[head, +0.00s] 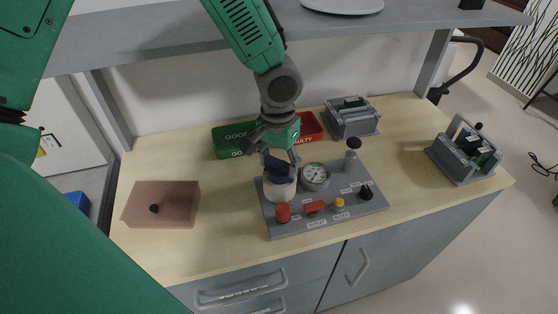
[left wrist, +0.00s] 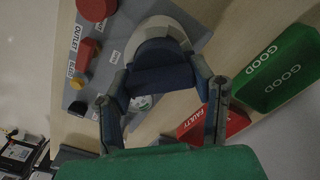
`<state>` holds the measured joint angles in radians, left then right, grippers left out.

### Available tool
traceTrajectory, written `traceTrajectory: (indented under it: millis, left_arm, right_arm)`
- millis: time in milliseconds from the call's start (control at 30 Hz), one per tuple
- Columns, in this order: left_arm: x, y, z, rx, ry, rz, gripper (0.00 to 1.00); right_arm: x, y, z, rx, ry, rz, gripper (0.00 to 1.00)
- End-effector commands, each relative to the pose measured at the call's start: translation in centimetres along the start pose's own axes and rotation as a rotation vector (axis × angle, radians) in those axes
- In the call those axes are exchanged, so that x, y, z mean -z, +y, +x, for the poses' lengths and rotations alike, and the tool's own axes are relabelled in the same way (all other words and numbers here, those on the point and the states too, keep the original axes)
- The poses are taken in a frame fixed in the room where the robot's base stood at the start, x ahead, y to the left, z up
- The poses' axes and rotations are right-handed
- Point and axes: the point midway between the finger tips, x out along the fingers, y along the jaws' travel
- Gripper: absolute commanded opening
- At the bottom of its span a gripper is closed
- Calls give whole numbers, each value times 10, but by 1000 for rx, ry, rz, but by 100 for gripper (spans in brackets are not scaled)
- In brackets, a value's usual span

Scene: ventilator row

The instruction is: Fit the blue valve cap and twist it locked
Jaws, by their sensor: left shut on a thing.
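The dark blue valve cap (head: 278,168) is between the fingers of my left gripper (head: 276,160), which is shut on it. In the left wrist view the cap (left wrist: 160,68) sits between both fingertips (left wrist: 160,92). The cap is over the white round housing (head: 279,188) at the left of the grey panel (head: 345,217). The housing also shows in the left wrist view (left wrist: 181,27). I cannot tell whether the cap is seated or just above the housing. My right gripper is not in view.
The panel carries a gauge (head: 315,176), a red knob (head: 283,212), a yellow knob (head: 340,203) and a black knob (head: 366,191). Green GOOD (head: 229,141) and red FAULTY (head: 309,128) bins stand behind. A translucent tray (head: 178,207) is left. Grey fixtures (head: 351,119) (head: 464,153) stand right.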

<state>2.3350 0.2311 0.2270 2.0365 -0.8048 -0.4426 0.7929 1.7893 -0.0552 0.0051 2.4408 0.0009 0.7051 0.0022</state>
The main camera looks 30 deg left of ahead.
Motion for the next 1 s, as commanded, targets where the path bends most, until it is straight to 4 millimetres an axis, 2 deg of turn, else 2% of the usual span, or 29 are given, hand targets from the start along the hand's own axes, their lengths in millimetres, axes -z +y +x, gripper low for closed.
traceTrajectory:
  millis: [200,233,300,633,1000]
  left_arm:
    - [-1,-5,1,12,-6,-8,27]
    - [-1,-5,1,12,-6,-8,53]
    - [-1,-5,1,11,-5,-8,74]
    - [0,-4,-1,9,-3,-8,74]
    - [0,-3,-32,11,-2,-7,74]
  right_arm:
    - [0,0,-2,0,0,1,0]
    - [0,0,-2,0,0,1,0]
    - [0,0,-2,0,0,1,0]
    - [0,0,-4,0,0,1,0]
    - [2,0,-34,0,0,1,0]
